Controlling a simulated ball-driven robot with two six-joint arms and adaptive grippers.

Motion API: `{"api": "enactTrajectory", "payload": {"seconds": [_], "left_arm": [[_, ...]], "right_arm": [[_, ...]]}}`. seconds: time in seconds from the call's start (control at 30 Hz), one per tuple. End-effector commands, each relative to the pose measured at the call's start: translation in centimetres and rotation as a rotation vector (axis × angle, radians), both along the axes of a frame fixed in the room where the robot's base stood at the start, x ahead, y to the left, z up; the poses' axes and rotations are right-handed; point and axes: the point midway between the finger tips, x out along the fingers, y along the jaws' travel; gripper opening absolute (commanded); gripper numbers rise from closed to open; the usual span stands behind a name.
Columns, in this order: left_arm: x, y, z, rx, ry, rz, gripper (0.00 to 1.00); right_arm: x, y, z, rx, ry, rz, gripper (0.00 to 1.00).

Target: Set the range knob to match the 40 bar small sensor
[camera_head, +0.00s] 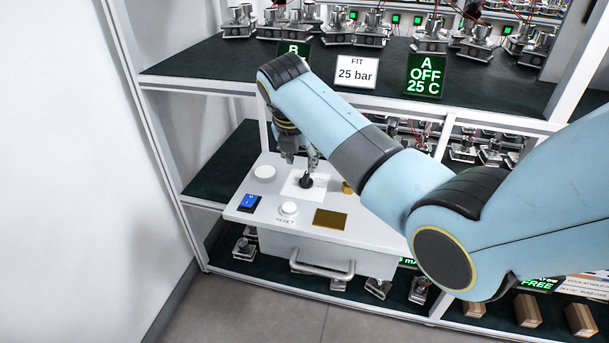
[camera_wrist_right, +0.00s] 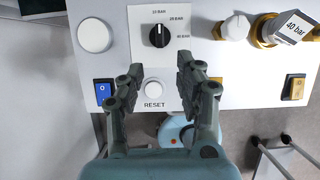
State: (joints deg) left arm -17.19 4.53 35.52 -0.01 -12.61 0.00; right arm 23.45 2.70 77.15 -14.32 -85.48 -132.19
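The black range knob (camera_wrist_right: 159,35) sits on a white plate on the grey test box (camera_head: 265,211). Its white pointer mark points up, toward the top label, which seems to read 10 BAR. The 25 BAR label (camera_wrist_right: 176,19) is at upper right and the 40 BAR label (camera_wrist_right: 183,37) is at right. The knob (camera_head: 306,182) also shows in the head view. My right gripper (camera_wrist_right: 163,68) is open and empty, its fingertips apart and short of the knob in the picture. A metal sensor marked 40 bar (camera_wrist_right: 291,27) sits on a brass fitting at the right. My left gripper is out of view.
The box also has a white round cap (camera_wrist_right: 95,35), a RESET button (camera_wrist_right: 154,88), a blue switch (camera_wrist_right: 103,93) and an amber switch (camera_wrist_right: 294,87). A shelf with a 25 bar sign (camera_head: 356,72) and several sensors is above. My right arm hides the box's right side.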

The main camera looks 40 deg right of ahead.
Motion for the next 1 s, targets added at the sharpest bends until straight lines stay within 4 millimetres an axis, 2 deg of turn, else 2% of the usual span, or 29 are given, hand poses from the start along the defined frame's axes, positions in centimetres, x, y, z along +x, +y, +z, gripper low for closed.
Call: {"api": "enactTrajectory", "payload": {"seconds": [0.2, 0.4, 0.57, 0.8, 1.0], "left_arm": [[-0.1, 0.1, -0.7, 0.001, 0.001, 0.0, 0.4], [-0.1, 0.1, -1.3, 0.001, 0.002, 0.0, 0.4], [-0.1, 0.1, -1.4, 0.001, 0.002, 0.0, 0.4], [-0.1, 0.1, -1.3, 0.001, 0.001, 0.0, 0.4], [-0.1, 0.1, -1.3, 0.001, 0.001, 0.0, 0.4]], "right_arm": [[1.1, -1.4, -4.3, 0.0, 0.001, -0.003, 0.36], [1.8, -2.2, -7.0, 0.0, -0.001, -0.002, 0.36], [2.0, -2.5, -7.8, 0.001, -0.002, -0.002, 0.36], [2.0, -2.5, -7.8, 0.002, -0.002, -0.003, 0.36], [2.0, -2.5, -7.8, 0.002, -0.002, -0.003, 0.11]]}}
